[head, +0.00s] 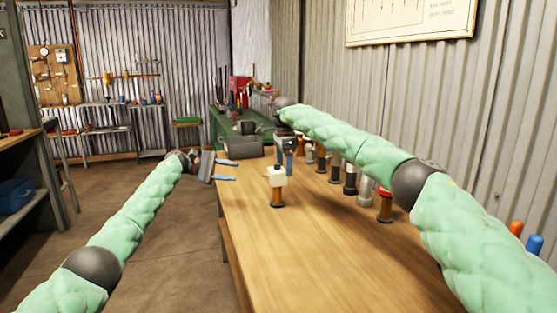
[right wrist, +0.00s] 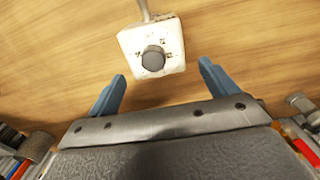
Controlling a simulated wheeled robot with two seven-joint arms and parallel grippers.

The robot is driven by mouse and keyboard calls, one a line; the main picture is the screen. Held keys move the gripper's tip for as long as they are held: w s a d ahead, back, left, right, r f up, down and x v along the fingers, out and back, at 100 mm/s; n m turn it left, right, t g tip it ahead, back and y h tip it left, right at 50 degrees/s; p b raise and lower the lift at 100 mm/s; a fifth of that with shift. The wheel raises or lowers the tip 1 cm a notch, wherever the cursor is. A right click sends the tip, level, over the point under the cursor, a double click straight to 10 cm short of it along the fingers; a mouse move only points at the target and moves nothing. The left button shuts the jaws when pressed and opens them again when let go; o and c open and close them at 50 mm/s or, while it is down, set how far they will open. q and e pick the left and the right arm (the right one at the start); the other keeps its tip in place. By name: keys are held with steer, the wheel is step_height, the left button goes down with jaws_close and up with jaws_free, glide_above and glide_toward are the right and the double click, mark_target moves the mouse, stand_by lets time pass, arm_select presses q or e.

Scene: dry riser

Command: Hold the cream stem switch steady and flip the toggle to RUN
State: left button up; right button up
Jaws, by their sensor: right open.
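The cream stem switch (head: 276,177) stands upright on the bench, a cream box on an amber stem with a dark base. In the right wrist view its cream box (right wrist: 133,47) shows a round grey knob (right wrist: 153,60) and small dark marks that I cannot read. A pale rod (right wrist: 143,10) runs up from the box's upper edge. My right gripper (head: 285,164) is open just behind the switch. Its blue fingertips (right wrist: 163,70) are apart, near the box's lower side, not closed on it. My left gripper (head: 227,171) is open and empty, left of the switch near the bench's left edge.
The wooden bench (head: 290,240) is clear in front of the switch. Several dark, grey and red-topped stemmed items, including a red-topped one (head: 385,205), line its right side by the wall.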

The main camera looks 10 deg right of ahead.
mark_target(277, 188)
steer(key=shift+f, duration=2.3)
steer(key=shift+c, duration=0.4)
